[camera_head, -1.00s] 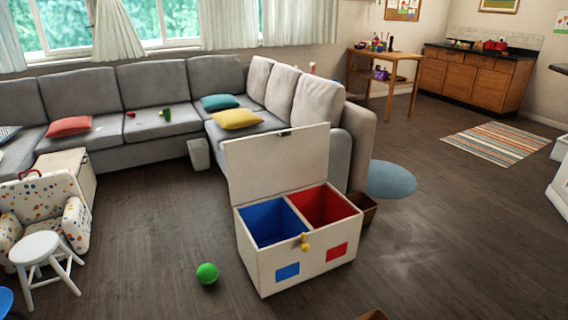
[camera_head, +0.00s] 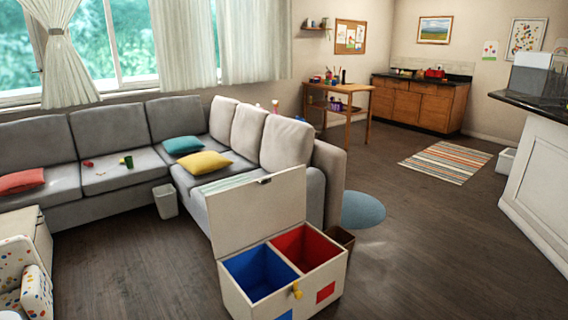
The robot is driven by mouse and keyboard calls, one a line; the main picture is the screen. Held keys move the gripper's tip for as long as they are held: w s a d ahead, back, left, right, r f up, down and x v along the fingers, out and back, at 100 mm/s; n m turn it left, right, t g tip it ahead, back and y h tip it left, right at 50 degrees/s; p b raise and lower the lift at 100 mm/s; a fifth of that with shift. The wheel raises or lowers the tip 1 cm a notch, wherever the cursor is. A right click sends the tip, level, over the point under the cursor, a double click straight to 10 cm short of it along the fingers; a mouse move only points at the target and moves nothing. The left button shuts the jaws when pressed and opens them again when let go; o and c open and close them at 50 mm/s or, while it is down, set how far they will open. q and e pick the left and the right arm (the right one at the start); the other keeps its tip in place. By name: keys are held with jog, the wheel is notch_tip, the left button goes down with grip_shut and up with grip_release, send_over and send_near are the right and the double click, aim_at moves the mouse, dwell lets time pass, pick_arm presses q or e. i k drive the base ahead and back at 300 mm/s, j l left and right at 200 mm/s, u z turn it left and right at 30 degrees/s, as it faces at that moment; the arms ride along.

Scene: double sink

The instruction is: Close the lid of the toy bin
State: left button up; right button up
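The toy bin (camera_head: 318,284) is a white box on the floor at the lower middle of the head view. Its lid (camera_head: 257,212) stands open, raised upright at the back and leaning slightly. The inside has a blue compartment (camera_head: 259,272) on the left and a red compartment (camera_head: 303,247) on the right, and both look empty. A yellow latch (camera_head: 296,290) sits on the front rim. The bin's lower front is cut off by the picture edge. Neither of my grippers is in view.
A grey sofa (camera_head: 118,178) runs behind the bin. A brown basket (camera_head: 341,238) stands close behind the bin's right side. A spotted armchair (camera_head: 37,292) is at the lower left. The wooden floor (camera_head: 430,255) to the right is clear up to the white counter (camera_head: 541,190).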

aim_at(240, 215)
jog(key=i+j+z, duration=0.15)
jog(key=j+z, duration=0.3)
jog(key=j, duration=1.1)
jog(key=k+j+z, duration=0.1)
jog(key=j+z, duration=0.35)
jog(key=j, duration=1.05)
jog(key=i+j+z, duration=0.15)
jog(key=j, duration=0.2)
jog(key=i+j+z, duration=0.15)
jog(key=j, duration=0.25)
jog(key=i+j+z, duration=0.15)
jog(key=j, duration=0.3)
jog(key=i+j+z, duration=0.15)
jog(key=j, duration=0.25)
jog(key=i+j+z, duration=0.2)
jog(key=j, duration=0.25)
jog(key=j+z, duration=0.15)
jog(key=j, duration=0.3)
